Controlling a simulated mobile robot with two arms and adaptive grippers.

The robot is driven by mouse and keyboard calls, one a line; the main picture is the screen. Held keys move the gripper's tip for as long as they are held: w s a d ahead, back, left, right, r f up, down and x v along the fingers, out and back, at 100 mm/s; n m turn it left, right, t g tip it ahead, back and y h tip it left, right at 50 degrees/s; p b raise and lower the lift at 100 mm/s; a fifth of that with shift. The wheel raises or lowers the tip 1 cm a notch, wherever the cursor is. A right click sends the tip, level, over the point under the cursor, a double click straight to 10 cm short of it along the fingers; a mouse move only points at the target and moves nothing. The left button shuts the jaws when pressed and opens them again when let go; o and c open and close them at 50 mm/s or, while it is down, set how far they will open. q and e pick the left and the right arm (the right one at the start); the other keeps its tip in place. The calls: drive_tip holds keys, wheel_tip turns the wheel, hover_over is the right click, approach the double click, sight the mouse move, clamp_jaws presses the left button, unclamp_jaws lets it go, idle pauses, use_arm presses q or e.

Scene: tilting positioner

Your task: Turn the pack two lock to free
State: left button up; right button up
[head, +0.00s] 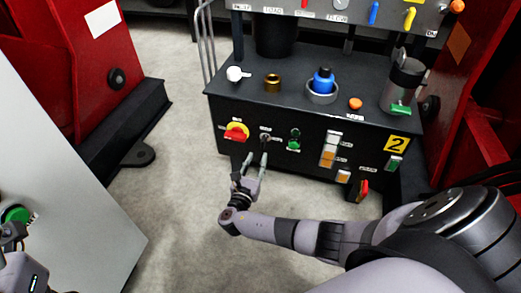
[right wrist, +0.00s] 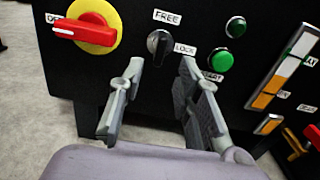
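The pack two lock is a small black rotary knob (right wrist: 159,46) on the dark front panel, and it also shows in the head view (head: 265,138). A FREE label (right wrist: 167,17) is above it and a LOCK label (right wrist: 185,49) is to its right. Which label its grip bar points at is hard to tell. My right gripper (head: 256,158) is open in front of the panel. In the right wrist view its fingertips (right wrist: 161,70) stand apart, just below and either side of the knob, with nothing between them. My left gripper (head: 14,235) shows only partly at the lower left edge.
A red switch on a yellow disc (right wrist: 90,33) is left of the knob. A green button (right wrist: 220,60) is close on its right, with white and orange switches (head: 329,149) beyond. A blue-capped item (head: 323,80) and metal canister (head: 402,85) stand on top.

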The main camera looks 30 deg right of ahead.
drive_tip(key=v, duration=0.3)
drive_tip(key=shift+s+a, duration=0.2)
idle(0.4)
